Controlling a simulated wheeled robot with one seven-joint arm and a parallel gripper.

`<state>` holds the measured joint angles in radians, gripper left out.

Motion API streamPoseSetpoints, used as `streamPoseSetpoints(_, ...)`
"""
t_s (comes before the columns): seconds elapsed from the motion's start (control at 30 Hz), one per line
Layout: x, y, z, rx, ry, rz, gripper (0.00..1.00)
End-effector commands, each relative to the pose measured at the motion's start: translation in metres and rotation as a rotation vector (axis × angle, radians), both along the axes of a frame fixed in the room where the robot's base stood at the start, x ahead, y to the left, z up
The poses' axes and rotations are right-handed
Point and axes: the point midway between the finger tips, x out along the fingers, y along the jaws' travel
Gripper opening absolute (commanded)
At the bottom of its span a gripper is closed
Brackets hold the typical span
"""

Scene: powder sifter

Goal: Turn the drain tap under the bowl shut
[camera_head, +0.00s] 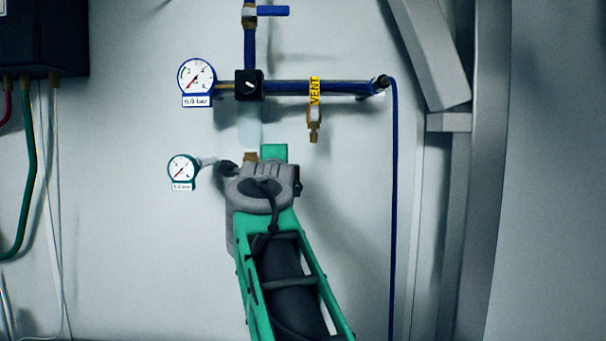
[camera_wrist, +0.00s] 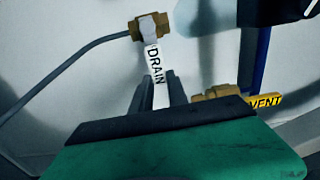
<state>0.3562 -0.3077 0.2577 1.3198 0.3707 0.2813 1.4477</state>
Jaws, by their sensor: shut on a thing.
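The drain tap has a brass body (camera_wrist: 150,25) in the wrist view, with a pale lever labelled DRAIN (camera_wrist: 154,62) that runs from the body down between my fingers. My gripper (camera_wrist: 159,82) is shut on this lever, one dark finger on each side. The lever's far end is hidden between the fingers and behind my green gripper housing. In the head view, a bit of brass (camera_head: 250,157) shows under the pale translucent bowl (camera_head: 249,125). My own wrist and arm hide the lever and my fingertips there.
A brass vent valve with a yellow VENT tag (camera_head: 314,92) hangs right of the bowl, close to my gripper. A large gauge (camera_head: 197,77) and a small gauge (camera_head: 183,170) are on the left. A blue hose (camera_head: 394,200) drops on the right.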

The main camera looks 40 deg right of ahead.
Motion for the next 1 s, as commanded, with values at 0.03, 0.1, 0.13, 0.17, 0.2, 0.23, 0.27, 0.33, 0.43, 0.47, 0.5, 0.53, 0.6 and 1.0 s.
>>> streamPoseSetpoints(0.03,0.0021,0.0040,-0.0027,0.008,-0.006,0.007,0.00)
streamPoseSetpoints(0.1,0.0042,0.0078,-0.0029,0.017,-0.013,0.015,0.00)
streamPoseSetpoints(0.13,0.0049,0.0089,-0.0031,0.019,-0.015,0.017,0.00)
streamPoseSetpoints(0.17,0.0054,0.0098,-0.0031,0.022,-0.016,0.019,0.00)
streamPoseSetpoints(0.2,0.0058,0.0106,-0.0031,0.024,-0.018,0.020,0.00)
streamPoseSetpoints(0.23,0.0060,0.0110,-0.0031,0.025,-0.018,0.021,0.00)
streamPoseSetpoints(0.27,0.0062,0.0111,-0.0031,0.026,-0.019,0.021,0.00)
streamPoseSetpoints(0.33,0.0062,0.0112,-0.0030,0.027,-0.020,0.021,0.00)
streamPoseSetpoints(0.43,0.0062,0.0108,-0.0031,0.026,-0.018,0.021,0.00)
streamPoseSetpoints(0.47,0.0062,0.0108,-0.0031,0.026,-0.018,0.021,0.00)
streamPoseSetpoints(0.5,0.0061,0.0106,-0.0032,0.026,-0.018,0.021,0.00)
streamPoseSetpoints(0.53,0.0061,0.0106,-0.0032,0.026,-0.018,0.021,0.00)
streamPoseSetpoints(0.6,0.0060,0.0103,-0.0033,0.026,-0.018,0.020,0.23)
streamPoseSetpoints(1.0,0.0052,0.0087,-0.0026,0.024,-0.019,0.018,0.42)
